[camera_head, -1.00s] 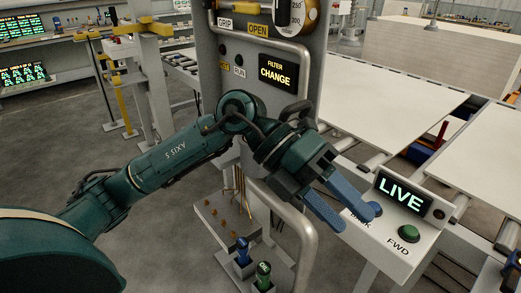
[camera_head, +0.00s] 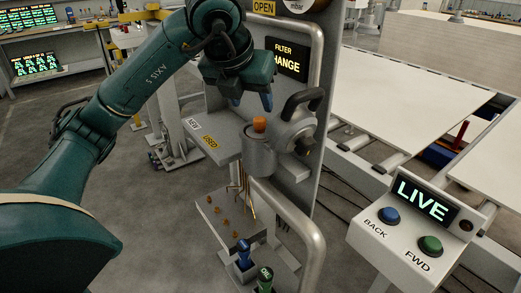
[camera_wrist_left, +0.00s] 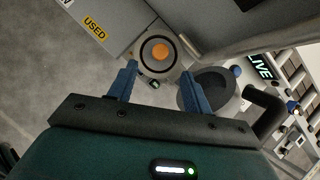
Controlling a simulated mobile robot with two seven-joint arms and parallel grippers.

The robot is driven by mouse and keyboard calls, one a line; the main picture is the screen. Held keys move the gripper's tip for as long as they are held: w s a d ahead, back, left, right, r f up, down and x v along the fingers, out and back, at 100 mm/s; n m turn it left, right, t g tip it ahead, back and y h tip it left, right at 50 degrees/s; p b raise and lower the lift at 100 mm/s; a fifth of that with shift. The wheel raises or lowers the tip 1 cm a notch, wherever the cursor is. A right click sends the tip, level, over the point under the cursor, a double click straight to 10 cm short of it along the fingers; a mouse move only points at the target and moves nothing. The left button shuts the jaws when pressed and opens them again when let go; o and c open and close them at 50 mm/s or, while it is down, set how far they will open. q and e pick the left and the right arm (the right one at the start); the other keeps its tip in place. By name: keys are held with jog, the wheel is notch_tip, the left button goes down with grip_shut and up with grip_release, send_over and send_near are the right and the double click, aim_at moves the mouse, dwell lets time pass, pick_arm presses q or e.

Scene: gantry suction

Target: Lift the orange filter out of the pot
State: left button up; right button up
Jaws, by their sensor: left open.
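The orange filter (camera_head: 260,124) sticks up out of the top of the grey pot (camera_head: 260,158), which is fixed on the panel. In the left wrist view the filter (camera_wrist_left: 160,51) is a round orange top inside the dark ring of the pot (camera_wrist_left: 172,72). My left gripper (camera_head: 252,102) points down above the filter, its blue fingers apart. In the wrist view the open fingers (camera_wrist_left: 158,90) lie just below the filter in the picture, and nothing is between them. My right gripper is not in view.
A lid with a black handle (camera_head: 300,110) stands open right of the pot. A shelf marked NEW and USED (camera_head: 208,142) is at its left. A curved rail (camera_head: 310,240) runs in front. A LIVE console (camera_head: 415,225) stands at the right.

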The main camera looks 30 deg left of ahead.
aim_at(259, 119)
pick_arm(q)
jog(key=shift+x, duration=3.2)
jog(key=shift+w+a+r, duration=0.1)
jog(key=shift+w, duration=0.05)
grip_shut()
